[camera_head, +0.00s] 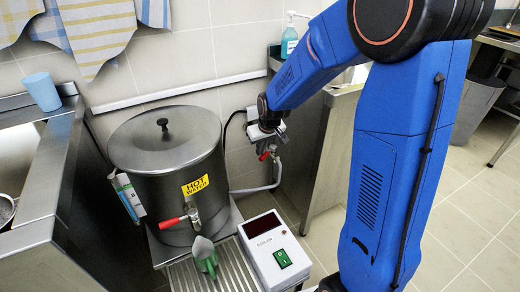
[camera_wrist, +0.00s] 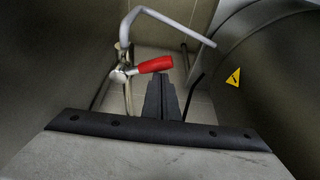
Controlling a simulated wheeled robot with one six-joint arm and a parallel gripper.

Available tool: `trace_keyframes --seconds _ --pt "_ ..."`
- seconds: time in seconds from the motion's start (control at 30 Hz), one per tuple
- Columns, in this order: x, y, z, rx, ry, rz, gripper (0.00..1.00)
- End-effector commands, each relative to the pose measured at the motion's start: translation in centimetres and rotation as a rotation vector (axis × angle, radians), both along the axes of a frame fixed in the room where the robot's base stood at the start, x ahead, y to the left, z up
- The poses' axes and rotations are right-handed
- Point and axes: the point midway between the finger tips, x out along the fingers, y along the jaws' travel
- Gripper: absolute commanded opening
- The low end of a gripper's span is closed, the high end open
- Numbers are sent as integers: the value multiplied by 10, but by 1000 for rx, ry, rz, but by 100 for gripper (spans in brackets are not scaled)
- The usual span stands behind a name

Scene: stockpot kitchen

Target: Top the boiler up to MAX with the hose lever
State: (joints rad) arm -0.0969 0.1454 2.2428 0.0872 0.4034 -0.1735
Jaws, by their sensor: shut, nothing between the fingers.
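The boiler (camera_head: 165,165) is a lidded steel pot with a yellow HOT WATER label. A white strip, perhaps its level gauge (camera_head: 128,197), is on its left side; no level is readable. The red hose lever (camera_head: 265,155) sits on a valve by the wall, right of the boiler. In the wrist view the red lever (camera_wrist: 155,65) lies just beyond my fingertips, at a metal valve with a grey bent pipe (camera_wrist: 165,20). My gripper (camera_wrist: 161,85) is shut and empty, apart from the lever as far as I can tell. In the head view my gripper (camera_head: 264,134) is above the lever.
A white control box (camera_head: 270,248) with a green switch stands to the right. Steel counters flank the boiler on both sides.

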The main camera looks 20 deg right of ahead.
Motion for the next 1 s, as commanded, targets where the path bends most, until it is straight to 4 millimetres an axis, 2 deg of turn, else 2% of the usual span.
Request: trace_keyframes --seconds 0.17,0.37,0.8,1.0 --pt "9 7 2 0 1 1 0" --pt "32 24 8 0 0 0 0" --pt "12 9 75 0 -3 0 0" --pt "5 4 96 0 -1 0 0"
